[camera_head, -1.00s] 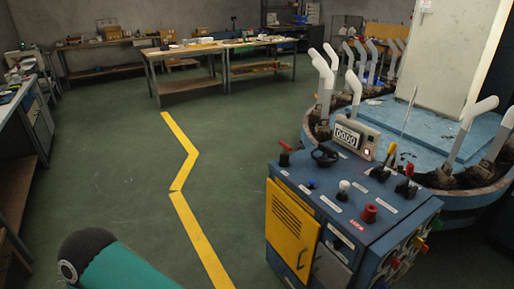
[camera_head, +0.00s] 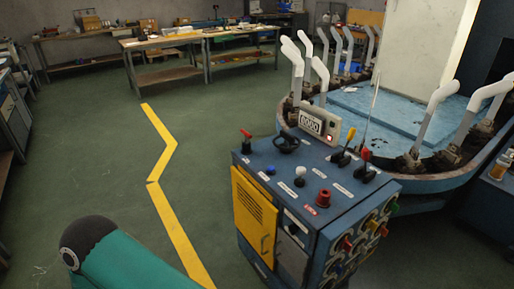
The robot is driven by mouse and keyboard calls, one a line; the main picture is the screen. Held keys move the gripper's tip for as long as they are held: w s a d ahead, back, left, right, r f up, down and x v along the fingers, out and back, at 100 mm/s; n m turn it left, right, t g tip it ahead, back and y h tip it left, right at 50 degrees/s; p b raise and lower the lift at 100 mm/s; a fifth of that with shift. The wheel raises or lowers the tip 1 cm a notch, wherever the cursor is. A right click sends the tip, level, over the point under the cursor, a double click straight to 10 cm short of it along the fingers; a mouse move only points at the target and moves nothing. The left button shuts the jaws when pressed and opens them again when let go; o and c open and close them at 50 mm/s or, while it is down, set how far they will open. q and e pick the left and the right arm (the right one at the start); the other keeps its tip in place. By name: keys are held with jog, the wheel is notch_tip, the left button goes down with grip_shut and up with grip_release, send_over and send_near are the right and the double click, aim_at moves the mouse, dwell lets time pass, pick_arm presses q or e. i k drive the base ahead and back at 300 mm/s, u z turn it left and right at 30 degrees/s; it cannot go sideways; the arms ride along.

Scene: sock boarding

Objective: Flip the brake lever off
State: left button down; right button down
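A blue control console (camera_head: 345,215) stands right of the middle. Its top carries several levers: a red-handled one at the back left corner (camera_head: 246,140), a yellow-handled one (camera_head: 346,147) and a red-handled one (camera_head: 367,164) at the right, and a white-knobbed one (camera_head: 300,175) near the front. The labels are too small to read, so I cannot tell which is the brake lever. A teal arm link, mine, shows at the bottom left, apart from the console. Neither of my grippers is in view.
The console also has a black handwheel (camera_head: 287,143), a counter box (camera_head: 318,122), a red knob (camera_head: 323,198) and a yellow door (camera_head: 254,214). Behind it is a round machine with white upright forms (camera_head: 433,110). Green floor with a yellow line (camera_head: 172,210) is open at the left. Workbenches (camera_head: 200,45) stand behind.

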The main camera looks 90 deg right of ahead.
aim_at(365, 151)
jog(key=z, duration=1.7)
jog(key=k, duration=0.4)
jog(key=u, duration=1.75)
jog(key=i, duration=0.1)
jog(key=z, duration=2.55)
jog(key=i, duration=0.6)
jog(key=u, duration=0.2)
jog(key=k, duration=0.2)
jog(key=z, duration=0.1)
